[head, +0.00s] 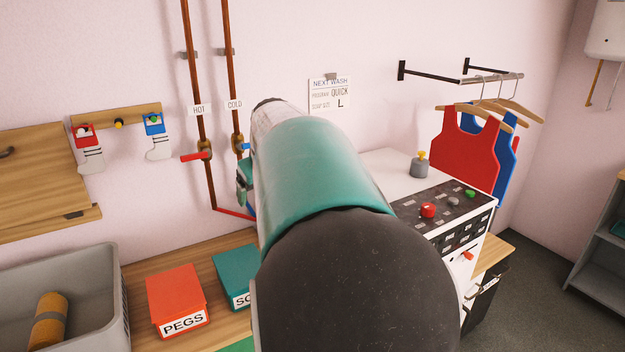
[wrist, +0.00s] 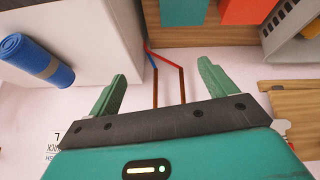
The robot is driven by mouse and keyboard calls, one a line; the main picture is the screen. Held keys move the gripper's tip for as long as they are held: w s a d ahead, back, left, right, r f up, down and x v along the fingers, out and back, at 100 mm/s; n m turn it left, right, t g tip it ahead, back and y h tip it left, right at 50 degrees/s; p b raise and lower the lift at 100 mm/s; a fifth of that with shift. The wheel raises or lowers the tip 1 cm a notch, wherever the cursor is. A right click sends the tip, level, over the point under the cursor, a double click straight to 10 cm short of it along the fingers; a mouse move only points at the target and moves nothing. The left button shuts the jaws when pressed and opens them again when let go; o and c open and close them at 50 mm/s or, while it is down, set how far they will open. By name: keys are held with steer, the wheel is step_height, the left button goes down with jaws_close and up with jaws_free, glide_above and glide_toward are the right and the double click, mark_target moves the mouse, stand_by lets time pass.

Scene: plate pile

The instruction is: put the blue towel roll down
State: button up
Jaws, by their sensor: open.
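The blue towel roll (wrist: 37,61) shows at the left of the wrist view. It appears to lie on the white machine top (wrist: 75,28), close to the wall. I cannot find the roll in the head view, where my arm covers the middle. My gripper (wrist: 160,76) is open, its two green fingers spread with nothing between them. The roll is to the left of the fingers and apart from them. In the head view my gripper is mostly hidden behind my arm.
The white machine (head: 387,172) carries a grey object with a yellow top (head: 420,165) and a control panel (head: 440,214). A grey tub (head: 100,262) holds an orange roll (head: 48,322). A red pegs box (head: 176,297) and a teal box (head: 237,272) stand on the wooden counter. Pipes (head: 204,95) run up the wall.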

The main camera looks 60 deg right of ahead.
steer(key=s+d+r+g+h, duration=0.15)
steer(key=s+d, duration=0.25)
steer(key=d, duration=0.8)
steer(key=s+d+g+h, duration=0.2)
steer(key=s+d, duration=0.2)
steer(key=d, duration=0.8)
steer(key=shift+m, duration=0.3)
steer(key=x, duration=1.3)
steer(key=shift+w+d+f, duration=0.1)
steer(key=shift+w+d, duration=0.05)
steer(key=shift+d, duration=0.2)
steer(key=c, duration=1.2)
steer(key=shift+c, duration=0.2)
